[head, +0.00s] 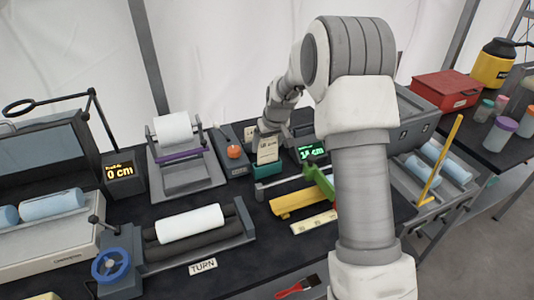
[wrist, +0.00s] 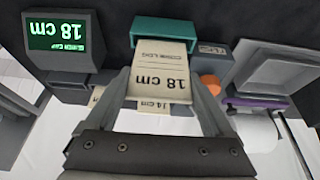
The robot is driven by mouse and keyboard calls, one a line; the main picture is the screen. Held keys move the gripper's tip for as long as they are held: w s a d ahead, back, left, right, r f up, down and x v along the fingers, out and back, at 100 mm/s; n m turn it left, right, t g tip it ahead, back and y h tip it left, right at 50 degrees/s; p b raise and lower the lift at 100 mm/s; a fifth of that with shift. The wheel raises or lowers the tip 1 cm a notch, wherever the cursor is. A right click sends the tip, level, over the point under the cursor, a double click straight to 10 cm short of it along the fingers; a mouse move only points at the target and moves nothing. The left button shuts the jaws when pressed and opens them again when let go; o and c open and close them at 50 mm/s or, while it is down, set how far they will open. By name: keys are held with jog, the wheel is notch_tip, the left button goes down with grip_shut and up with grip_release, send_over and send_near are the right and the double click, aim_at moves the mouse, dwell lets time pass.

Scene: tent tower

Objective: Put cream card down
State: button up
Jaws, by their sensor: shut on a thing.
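The cream card (head: 267,152) reads "18 cm" and is between the fingers of my gripper (head: 270,137), which is shut on it. In the wrist view the card (wrist: 162,80) appears upside down between the gripper's fingers (wrist: 165,88). The card's far edge meets a teal block (wrist: 167,33). In the head view the teal block (head: 266,178) is directly below the card. I cannot tell whether the card is seated in the block or just touching it.
A green display (head: 312,150) reading 18 cm stands right of the block. An orange-knobbed box (head: 233,152) is to its left. Another cream card (wrist: 154,105) reads "14 cm". A yellow bar (head: 297,203) and a green tool (head: 318,181) lie in front.

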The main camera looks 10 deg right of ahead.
aim_at(268, 153)
jog(key=shift+f, duration=2)
jog(key=shift+f, duration=0.15)
jog(key=o, duration=1.1)
jog(key=shift+c, duration=0.2)
